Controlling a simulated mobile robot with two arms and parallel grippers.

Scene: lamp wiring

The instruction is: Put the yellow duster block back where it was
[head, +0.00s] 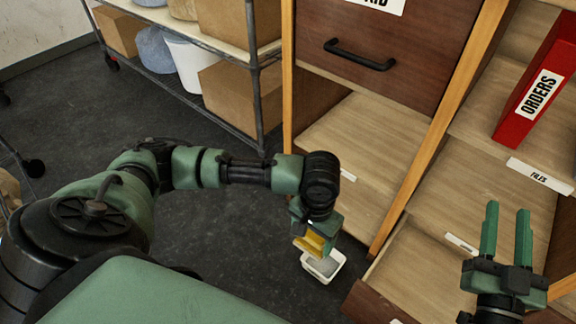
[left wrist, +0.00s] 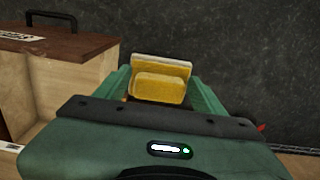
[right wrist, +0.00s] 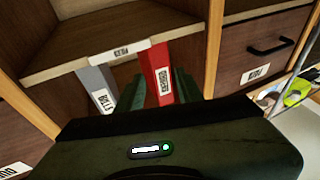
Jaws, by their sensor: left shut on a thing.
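The yellow duster block (head: 309,244) is held in my left gripper (head: 319,230), which points down. In the left wrist view the block (left wrist: 160,86) sits between the two green fingers, with a pale edge along its far side. My right gripper (head: 507,227) is open and appears empty, in front of the shelves on the right. In the right wrist view a red binder (right wrist: 157,72) shows beyond its fingers.
A wooden cabinet with a dark drawer (head: 385,45) and open shelves (head: 365,135) stands close right of my left gripper. A red ORDERS binder (head: 541,95) is on a right shelf. A wire rack (head: 222,45) with boxes stands at the back.

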